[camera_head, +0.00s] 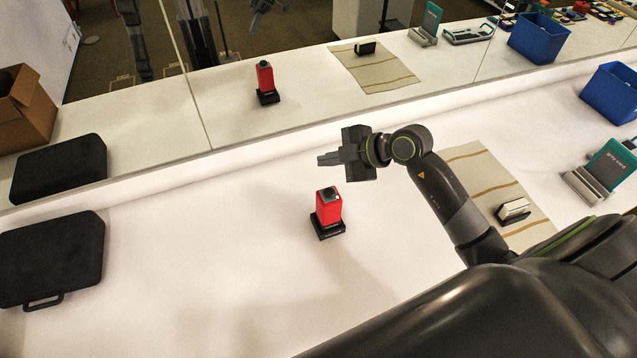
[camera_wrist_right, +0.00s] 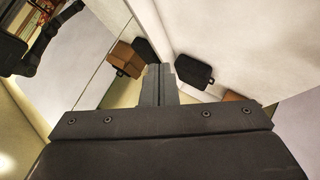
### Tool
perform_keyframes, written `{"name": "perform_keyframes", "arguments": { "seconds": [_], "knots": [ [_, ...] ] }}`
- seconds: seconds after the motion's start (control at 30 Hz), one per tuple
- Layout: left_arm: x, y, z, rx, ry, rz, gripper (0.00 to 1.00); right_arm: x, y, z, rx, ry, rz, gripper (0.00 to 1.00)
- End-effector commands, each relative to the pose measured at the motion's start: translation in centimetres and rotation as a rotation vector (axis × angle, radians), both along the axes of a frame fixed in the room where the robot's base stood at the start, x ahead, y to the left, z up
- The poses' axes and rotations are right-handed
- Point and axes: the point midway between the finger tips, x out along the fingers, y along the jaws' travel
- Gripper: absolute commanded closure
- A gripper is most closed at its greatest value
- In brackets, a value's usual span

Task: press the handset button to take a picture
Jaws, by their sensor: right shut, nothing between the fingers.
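The handset (camera_head: 329,206) is a red upright block with a dark top and a small light spot on it, probably the button. It stands on a black base (camera_head: 328,229) near the middle of the white table. My right gripper (camera_head: 328,158) is above and behind it in the head view, apart from it, with its fingers pointing left. Its fingers are shut and empty, and they also show in the right wrist view (camera_wrist_right: 157,84). The handset is not in the right wrist view. My left gripper is not directly in view.
A mirror (camera_head: 230,115) behind the table repeats the handset and other things. A black case (camera_head: 50,260) lies left. At right are a striped cloth (camera_head: 480,180) with a small black-and-white block (camera_head: 513,210), a teal device (camera_head: 605,170) and a blue bin (camera_head: 612,92). Table around the handset is clear.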

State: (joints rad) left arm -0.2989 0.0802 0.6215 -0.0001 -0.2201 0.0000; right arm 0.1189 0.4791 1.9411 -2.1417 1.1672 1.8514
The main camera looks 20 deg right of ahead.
Motion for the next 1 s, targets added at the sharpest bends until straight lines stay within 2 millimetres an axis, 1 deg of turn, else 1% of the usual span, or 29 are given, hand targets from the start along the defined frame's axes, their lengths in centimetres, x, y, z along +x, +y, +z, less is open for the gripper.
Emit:
{"name": "perform_keyframes", "arguments": {
  "seconds": [0.03,0.1,0.2,0.67,0.87,1.0],
  "knots": [
    [0.0,0.0,0.2,0.0,0.0,0.0,0.64,0.1,-0.8,-0.1,-0.041,0.036,-0.019,1.0],
    [0.0,0.0,0.2,0.0,0.0,0.0,0.64,0.1,-1.6,-0.4,-0.079,0.076,-0.043,1.0],
    [0.0,0.0,0.3,0.0,0.0,0.0,0.64,0.1,-2.2,-0.7,-0.109,0.107,-0.064,1.0],
    [-0.2,0.0,0.0,0.0,0.003,0.0,0.64,0.0,-2.3,-1.1,-0.113,0.113,-0.068,1.0],
    [-0.2,0.0,-1.4,0.0,0.003,0.0,0.64,0.0,-2.3,-2.3,-0.112,0.112,-0.068,1.0],
    [-0.2,0.0,-2.9,0.0,0.003,0.0,0.64,0.0,-2.3,-3.8,-0.113,0.111,-0.068,1.0]
  ]
}}
